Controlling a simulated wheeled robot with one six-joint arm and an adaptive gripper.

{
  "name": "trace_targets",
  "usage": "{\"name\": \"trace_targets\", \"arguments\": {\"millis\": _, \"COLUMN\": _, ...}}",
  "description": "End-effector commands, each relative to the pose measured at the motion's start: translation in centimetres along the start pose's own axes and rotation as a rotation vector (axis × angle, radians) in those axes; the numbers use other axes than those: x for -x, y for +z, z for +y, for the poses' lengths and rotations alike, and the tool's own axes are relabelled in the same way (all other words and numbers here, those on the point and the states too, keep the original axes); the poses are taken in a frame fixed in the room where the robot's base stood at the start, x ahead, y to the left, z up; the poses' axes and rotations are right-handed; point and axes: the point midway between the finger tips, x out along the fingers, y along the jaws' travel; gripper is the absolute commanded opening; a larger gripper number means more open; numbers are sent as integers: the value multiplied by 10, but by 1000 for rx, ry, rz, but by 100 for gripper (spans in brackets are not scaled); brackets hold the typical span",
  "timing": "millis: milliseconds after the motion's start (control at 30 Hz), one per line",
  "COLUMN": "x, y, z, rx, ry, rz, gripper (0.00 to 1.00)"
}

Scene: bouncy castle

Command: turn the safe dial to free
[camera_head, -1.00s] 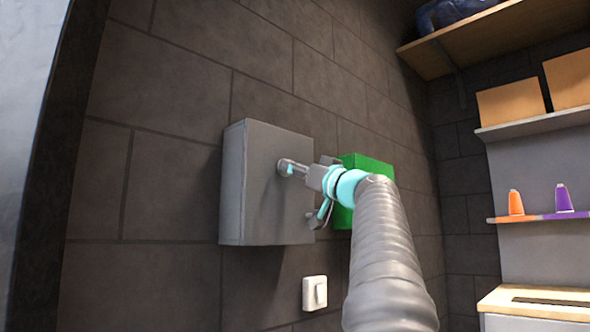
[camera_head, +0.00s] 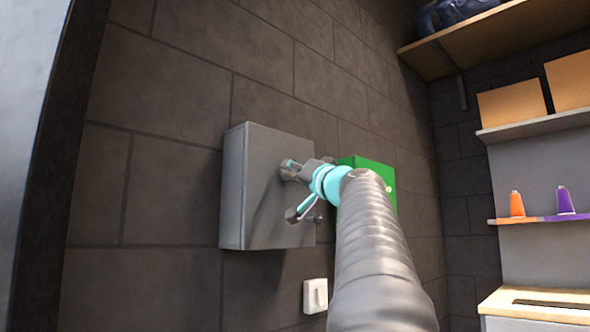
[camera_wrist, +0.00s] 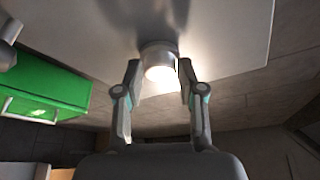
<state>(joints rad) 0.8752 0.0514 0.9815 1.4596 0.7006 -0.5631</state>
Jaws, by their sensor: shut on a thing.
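The grey safe (camera_head: 262,225) is a box on the dark tiled wall, left of centre in the head view. Its pale front fills the top of the wrist view (camera_wrist: 235,40). A round dial (camera_wrist: 157,56) stands out from that front, with a bright glare on its end. My gripper (camera_wrist: 159,72) has one finger on each side of the dial and is shut on it. In the head view, my gripper and arm hide most of the dial. Any markings around the dial cannot be read.
A small grey knob (camera_head: 318,218) stands low at the safe's right side. A green box (camera_head: 375,175) is on the wall just behind my wrist. A white switch (camera_head: 315,296) is below. Shelves with cardboard boxes (camera_head: 511,104) are at right.

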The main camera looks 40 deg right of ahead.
Motion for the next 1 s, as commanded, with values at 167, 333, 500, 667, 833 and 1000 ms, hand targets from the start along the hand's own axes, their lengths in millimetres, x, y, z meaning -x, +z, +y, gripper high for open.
{"name": "trace_targets", "arguments": {"millis": 167, "x": -2, "y": -4, "z": -5, "rx": -152, "ry": 63, "rz": 1, "gripper": 4}}
{"name": "trace_targets", "arguments": {"millis": 333, "x": -2, "y": -4, "z": -6, "rx": -299, "ry": 124, "rz": 1, "gripper": 4}}
{"name": "trace_targets", "arguments": {"millis": 500, "x": -1, "y": -4, "z": -6, "rx": -439, "ry": 182, "rz": 1, "gripper": 4}}
{"name": "trace_targets", "arguments": {"millis": 667, "x": -2, "y": -4, "z": -7, "rx": -568, "ry": 235, "rz": 2, "gripper": 4}}
{"name": "trace_targets", "arguments": {"millis": 833, "x": -2, "y": -4, "z": -7, "rx": -697, "ry": 287, "rz": 2, "gripper": 4}}
{"name": "trace_targets", "arguments": {"millis": 1000, "x": -2, "y": -4, "z": -8, "rx": -805, "ry": 332, "rz": 1, "gripper": 4}}
